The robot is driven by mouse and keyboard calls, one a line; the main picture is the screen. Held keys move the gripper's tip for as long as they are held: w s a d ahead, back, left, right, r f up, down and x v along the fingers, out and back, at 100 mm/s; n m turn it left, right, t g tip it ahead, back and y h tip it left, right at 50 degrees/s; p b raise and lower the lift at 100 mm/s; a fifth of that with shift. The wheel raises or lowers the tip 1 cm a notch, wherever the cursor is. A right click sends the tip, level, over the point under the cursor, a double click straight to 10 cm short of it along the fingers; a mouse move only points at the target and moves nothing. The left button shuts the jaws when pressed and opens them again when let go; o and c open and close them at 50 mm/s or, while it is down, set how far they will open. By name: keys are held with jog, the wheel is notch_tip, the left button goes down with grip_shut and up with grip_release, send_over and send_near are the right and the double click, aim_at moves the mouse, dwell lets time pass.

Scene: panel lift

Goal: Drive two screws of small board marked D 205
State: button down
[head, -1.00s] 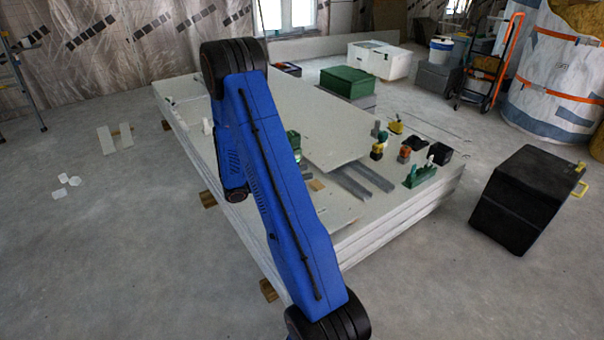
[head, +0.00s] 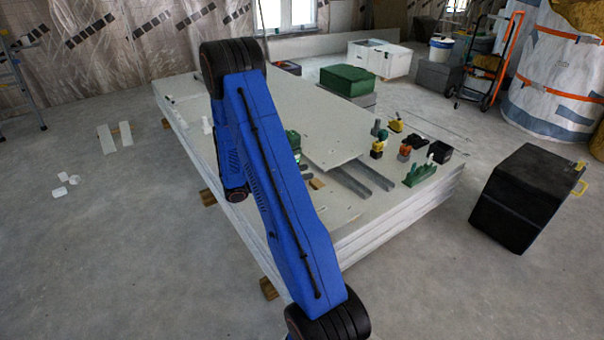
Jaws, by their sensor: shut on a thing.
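My blue arm crosses the middle of the view, and my gripper is hidden behind it. A green tool-like thing (head: 294,141) shows just right of the arm, over the boards; I cannot tell what holds it. A large pale board (head: 320,125) lies on the stack (head: 400,215), its near edge over two grey metal strips (head: 362,180). A pale board surface (head: 340,207) shows nearer, partly behind the arm. No marking D 205 can be read, and no screws can be made out.
Yellow-and-black (head: 377,149) and orange (head: 404,152) tools, a green holder (head: 420,173) and a black bin (head: 440,152) stand on the stack's right end. A black case (head: 525,200) stands on the floor at right. Floor in front is clear.

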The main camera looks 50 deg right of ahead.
jog(key=shift+f, duration=0.6)
dwell(2.1)
jog(key=shift+r, duration=0.2)
dwell(0.8)
notch_tip(320, 180, up, 4)
jog(key=shift+r, duration=0.1)
dwell(0.8)
